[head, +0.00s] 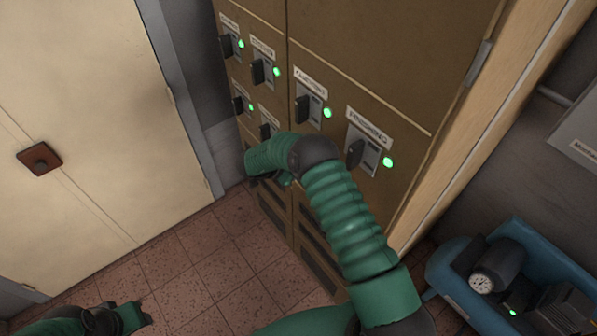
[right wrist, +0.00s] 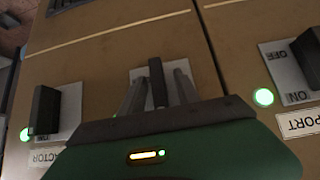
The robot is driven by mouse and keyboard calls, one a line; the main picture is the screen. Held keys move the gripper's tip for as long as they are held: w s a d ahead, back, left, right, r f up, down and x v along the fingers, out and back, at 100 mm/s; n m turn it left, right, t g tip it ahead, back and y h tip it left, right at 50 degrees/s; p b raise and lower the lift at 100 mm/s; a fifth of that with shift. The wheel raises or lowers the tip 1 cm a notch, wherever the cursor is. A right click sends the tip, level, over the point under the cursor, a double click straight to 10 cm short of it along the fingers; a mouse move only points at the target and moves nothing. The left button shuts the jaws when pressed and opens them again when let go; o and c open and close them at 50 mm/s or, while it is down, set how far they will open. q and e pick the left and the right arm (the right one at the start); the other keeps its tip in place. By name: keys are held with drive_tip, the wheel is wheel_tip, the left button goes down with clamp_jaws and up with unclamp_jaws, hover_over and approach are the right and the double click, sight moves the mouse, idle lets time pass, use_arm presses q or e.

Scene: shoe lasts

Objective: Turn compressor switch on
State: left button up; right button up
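In the right wrist view, a dark upright switch handle (right wrist: 157,82) on a pale plate stands between the two grey fingers of my right gripper (right wrist: 158,92). The fingers are apart, one on each side, with narrow gaps to the handle. This switch's label and lamp are hidden behind the gripper body, so I cannot read whether it is the compressor switch. In the head view my green right arm (head: 345,220) reaches to the lower switches of the brown cabinet (head: 375,50); its fingertips are hidden. My left gripper (head: 132,318) is low at the bottom left, away from the cabinet.
Neighbouring switches (right wrist: 45,110) and (right wrist: 308,55) have lit green lamps. The FINISHING switch (head: 357,153) is right of my arm. A blue tank with a motor (head: 500,265) stands at the lower right. A pale door (head: 80,120) and clear tiled floor are on the left.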

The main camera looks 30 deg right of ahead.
drive_tip(key=shift+a+r, duration=0.25)
drive_tip(key=shift+a, duration=0.1)
drive_tip(key=b+v, duration=0.5)
drive_tip(key=v, duration=1)
drive_tip(key=shift+a+r, duration=0.3)
drive_tip(key=shift+d, duration=0.1)
